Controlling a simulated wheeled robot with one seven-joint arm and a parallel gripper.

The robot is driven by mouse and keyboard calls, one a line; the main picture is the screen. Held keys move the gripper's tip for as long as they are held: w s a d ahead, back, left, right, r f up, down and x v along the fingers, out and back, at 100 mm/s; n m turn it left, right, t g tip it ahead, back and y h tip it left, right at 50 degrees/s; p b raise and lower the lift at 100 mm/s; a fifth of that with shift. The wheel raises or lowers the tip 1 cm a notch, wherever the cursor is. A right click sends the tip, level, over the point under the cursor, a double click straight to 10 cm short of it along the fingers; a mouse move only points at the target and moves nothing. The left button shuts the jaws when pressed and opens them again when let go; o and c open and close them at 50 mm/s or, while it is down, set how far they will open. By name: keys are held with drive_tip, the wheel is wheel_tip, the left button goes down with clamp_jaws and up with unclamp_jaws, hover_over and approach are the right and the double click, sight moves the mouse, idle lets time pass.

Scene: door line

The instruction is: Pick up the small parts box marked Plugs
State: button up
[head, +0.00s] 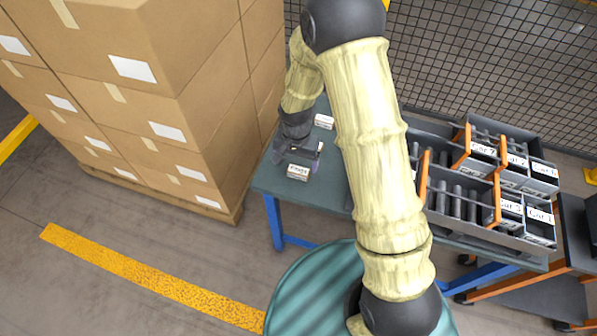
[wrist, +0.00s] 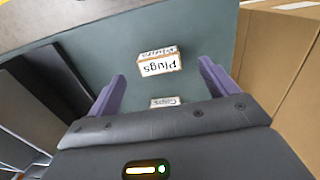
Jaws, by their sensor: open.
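The small parts box marked Plugs (wrist: 158,66) is a small box with a white label, standing on the grey-green table top. In the wrist view its label reads upside down, and it lies ahead of and between my finger tips, with clear space on both sides. In the head view the Plugs box (head: 298,172) is near the table's front left edge, just in front of my gripper (head: 299,158). My gripper (wrist: 162,72) is open and empty, its two purple fingers apart. I cannot tell its exact height above the table.
A second small box marked Caps (wrist: 165,102) is partly hidden by my gripper's body. Another small white-labelled box (head: 323,121) stands farther back on the table. Divided bins (head: 480,190) with dark rods fill the table's right. Stacked cartons (head: 150,110) stand close at left; a mesh fence (head: 480,70) runs behind.

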sight(298, 173)
drive_tip(key=shift+f, duration=0.1)
drive_tip(key=shift+d+f, duration=0.15)
drive_tip(key=shift+f, duration=2.35)
drive_tip(key=c, duration=1.1)
